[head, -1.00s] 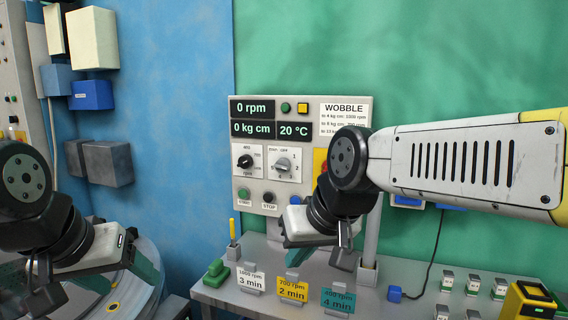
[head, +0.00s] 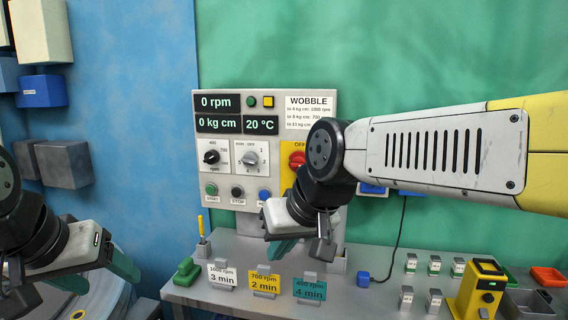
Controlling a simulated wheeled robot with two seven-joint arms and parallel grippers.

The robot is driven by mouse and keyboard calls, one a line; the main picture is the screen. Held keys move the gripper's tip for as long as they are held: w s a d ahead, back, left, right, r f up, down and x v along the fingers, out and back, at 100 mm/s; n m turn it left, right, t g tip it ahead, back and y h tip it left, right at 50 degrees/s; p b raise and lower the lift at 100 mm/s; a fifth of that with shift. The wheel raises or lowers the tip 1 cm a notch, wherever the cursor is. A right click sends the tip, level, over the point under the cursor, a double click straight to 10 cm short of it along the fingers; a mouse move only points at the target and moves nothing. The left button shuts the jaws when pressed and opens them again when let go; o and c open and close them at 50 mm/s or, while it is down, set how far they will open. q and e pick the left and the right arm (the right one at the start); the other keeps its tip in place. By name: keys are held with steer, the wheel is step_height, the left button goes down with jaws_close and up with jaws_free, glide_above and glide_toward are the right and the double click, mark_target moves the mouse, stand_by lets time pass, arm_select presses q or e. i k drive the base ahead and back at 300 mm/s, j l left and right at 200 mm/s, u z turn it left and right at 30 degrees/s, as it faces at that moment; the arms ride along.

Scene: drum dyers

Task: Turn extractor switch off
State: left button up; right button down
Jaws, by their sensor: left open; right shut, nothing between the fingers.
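A grey control panel (head: 265,225) stands at the back of the bench. On it, a red rotary switch (head: 297,159) on a yellow plate marked OFF is partly hidden behind my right arm. A grey selector knob (head: 249,158) and a black rpm knob (head: 211,157) sit to its left. No extractor label is readable. My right gripper (head: 283,249) is shut and empty, in front of the panel's lower right and below the red switch, apart from it. My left gripper (head: 98,275) is open and empty at the lower left, over a round drum.
Three cards (head: 265,282) stand along the bench's front edge, with a green block (head: 185,271) to their left. Several small vials (head: 434,265) and a yellow device (head: 479,290) stand at right. A blue box (head: 42,91) hangs on the left wall.

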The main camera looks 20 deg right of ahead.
mark_target(298, 158)
steer(key=z, duration=0.85)
steer(key=k+j+z, duration=0.15)
steer(key=j, duration=0.25)
